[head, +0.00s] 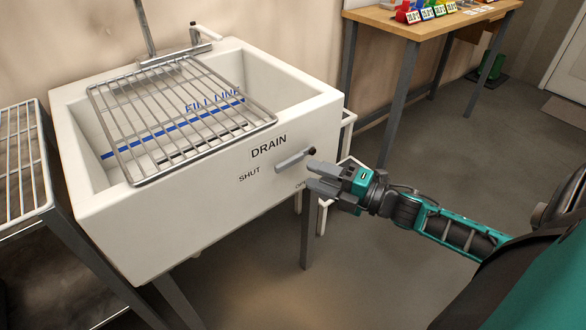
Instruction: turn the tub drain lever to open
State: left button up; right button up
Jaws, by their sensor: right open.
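The white tub (215,205) stands at the left with a wire rack lying across its top. On its front face is the drain lever (292,160), a grey bar with a black tip at its right end, under the word DRAIN. The lever lies slanted, its black tip up to the right. SHUT is printed to its lower left; a label at the lower right is mostly hidden by my gripper. My right gripper (313,178) is open, its fingertips just below and right of the lever's tip; I cannot tell whether they touch it. My left gripper is not in view.
The wire rack (180,115) covers part of the tub's opening. A faucet (175,50) rises behind it. A wire shelf (22,160) stands close on the left. A wooden table (425,24) with coloured items is at the back right. The floor to the right is mostly clear.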

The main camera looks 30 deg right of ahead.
aim_at(288, 166)
jog(key=x, duration=0.6)
jog(key=shift+w+a+b, duration=0.15)
jog(key=shift+w+b, duration=0.15)
jog(key=shift+b, duration=0.05)
grip_shut()
dwell(0.4)
